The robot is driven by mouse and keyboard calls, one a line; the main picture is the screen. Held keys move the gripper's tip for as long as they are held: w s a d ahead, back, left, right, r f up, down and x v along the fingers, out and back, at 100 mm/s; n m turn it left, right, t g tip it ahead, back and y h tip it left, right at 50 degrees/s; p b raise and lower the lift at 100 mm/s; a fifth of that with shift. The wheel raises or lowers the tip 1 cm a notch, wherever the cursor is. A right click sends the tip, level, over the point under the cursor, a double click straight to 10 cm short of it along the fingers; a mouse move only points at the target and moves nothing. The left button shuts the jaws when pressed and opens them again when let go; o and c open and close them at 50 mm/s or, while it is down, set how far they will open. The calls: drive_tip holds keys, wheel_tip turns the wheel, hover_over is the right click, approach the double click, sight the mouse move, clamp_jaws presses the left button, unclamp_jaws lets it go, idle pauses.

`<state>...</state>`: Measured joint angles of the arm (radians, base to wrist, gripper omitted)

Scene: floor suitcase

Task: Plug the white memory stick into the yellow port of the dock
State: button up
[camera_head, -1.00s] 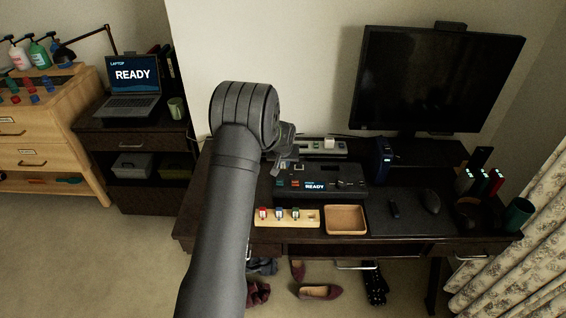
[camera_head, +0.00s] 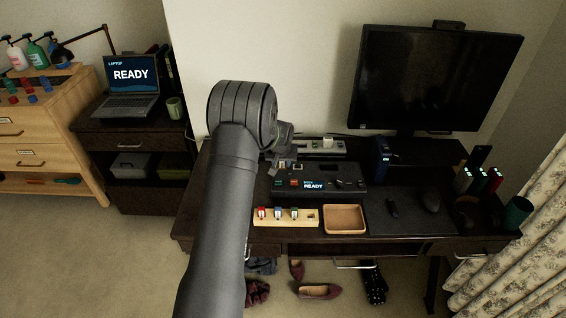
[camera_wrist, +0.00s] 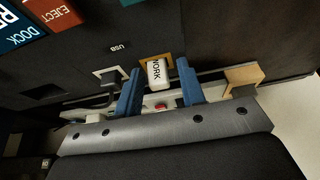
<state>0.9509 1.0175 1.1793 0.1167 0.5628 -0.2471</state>
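The white memory stick (camera_wrist: 157,72), marked WORK, stands end-on in a port with a yellow-tan frame (camera_wrist: 146,61) on the dark dock (camera_head: 350,178) in the wrist view. How deep it sits is hard to judge. My gripper (camera_wrist: 159,70) has its two blue fingers on either side of the stick, with a visible gap on each side, so it is open around it. In the head view my gripper (camera_head: 281,160) is at the dock's back left, mostly hidden by my arm. The dock's screen reads READY.
A pale-framed USB port (camera_wrist: 110,76) and a tan bracket-like piece (camera_wrist: 243,77) flank the stick. A wooden holder (camera_head: 310,218) with red, blue and green sticks stands in front of the dock, beside an empty tray (camera_head: 345,219). A monitor (camera_head: 435,80) stands behind.

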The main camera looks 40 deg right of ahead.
drive_tip(key=v, duration=1.2)
drive_tip(key=shift+d, duration=0.15)
drive_tip(key=x, duration=1.1)
drive_tip(key=shift+w+d+f, duration=0.1)
drive_tip(key=shift+f, duration=0.2)
drive_tip(key=o, duration=1.3)
drive_tip(key=s+a+r+m, duration=0.5)
drive_tip(key=r+m, duration=0.1)
drive_tip(key=r, duration=0.4)
drive_tip(key=s+a+r+m, duration=0.5)
drive_tip(key=a+r+m, duration=0.1)
drive_tip(key=r, duration=0.3)
drive_tip(key=s+a+r+m, duration=0.4)
drive_tip(key=a+r+m, duration=0.15)
drive_tip(key=r, duration=0.45)
drive_tip(key=x, duration=0.9)
drive_tip(key=shift+d+f, duration=0.3)
drive_tip(key=shift+d, duration=0.05)
